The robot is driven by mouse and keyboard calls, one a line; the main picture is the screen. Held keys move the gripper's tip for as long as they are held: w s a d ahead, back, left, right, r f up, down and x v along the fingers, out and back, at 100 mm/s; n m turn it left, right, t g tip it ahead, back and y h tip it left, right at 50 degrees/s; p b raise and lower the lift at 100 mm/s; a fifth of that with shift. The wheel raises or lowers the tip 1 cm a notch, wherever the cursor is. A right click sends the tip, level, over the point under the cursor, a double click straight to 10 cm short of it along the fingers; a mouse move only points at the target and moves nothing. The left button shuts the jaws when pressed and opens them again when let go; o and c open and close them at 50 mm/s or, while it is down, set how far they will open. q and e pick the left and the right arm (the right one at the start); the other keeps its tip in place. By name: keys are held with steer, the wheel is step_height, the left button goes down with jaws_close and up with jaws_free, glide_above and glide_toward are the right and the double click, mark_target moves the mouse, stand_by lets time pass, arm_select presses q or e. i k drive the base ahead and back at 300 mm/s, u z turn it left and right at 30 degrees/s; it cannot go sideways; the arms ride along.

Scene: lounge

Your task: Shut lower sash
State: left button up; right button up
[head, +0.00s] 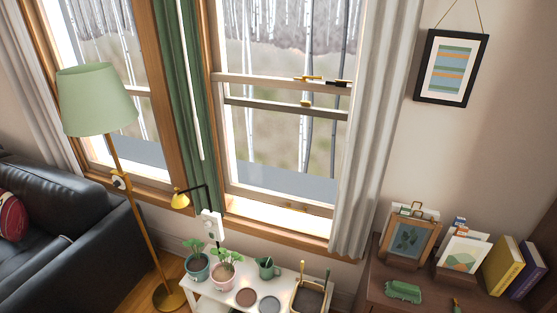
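The window (285,110) stands in the middle of the head view, between a green curtain and a white curtain. The lower sash's bottom rail (275,199) appears a little above the bright sill (280,217), so the sash looks slightly raised. Neither of my grippers is in view.
A low white table (225,297) with potted plants (197,262) and a green watering can (266,267) stands below the window. A floor lamp (98,100) and dark sofa (65,215) are left. A brown cabinet (385,275) with frames and books is right.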

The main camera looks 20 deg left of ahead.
mark_target(322, 210)
steer(key=z, duration=0.55)
steer(key=i, duration=1.05)
steer(key=u, duration=0.1)
